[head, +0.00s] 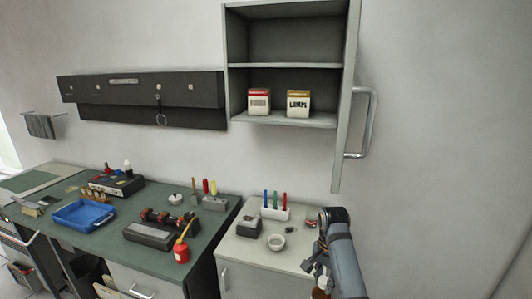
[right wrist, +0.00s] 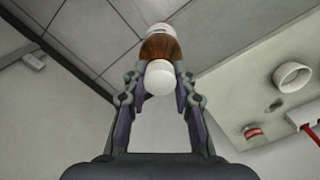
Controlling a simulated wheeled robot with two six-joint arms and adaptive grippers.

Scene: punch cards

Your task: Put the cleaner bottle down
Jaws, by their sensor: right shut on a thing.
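The cleaner bottle (right wrist: 160,45) is brown with a white cap and a pale label. In the right wrist view it sits between the two fingers of my right gripper (right wrist: 159,80), which is shut on it, cap toward the camera. In the head view my right gripper (head: 320,268) is at the lower right, by the right front edge of the pale countertop (head: 250,252). A small brown part of the bottle (head: 320,293) shows below it at the picture's bottom edge; the rest is hidden or cut off. My left gripper is in neither view.
The countertop holds a white bowl (head: 276,242), a dark grey box (head: 249,227), a marker holder (head: 275,213) and a small red item (head: 311,223). The countertop's front part looks clear. A green-topped bench (head: 95,245) with tools stands left. An open wall cabinet (head: 290,52) hangs above.

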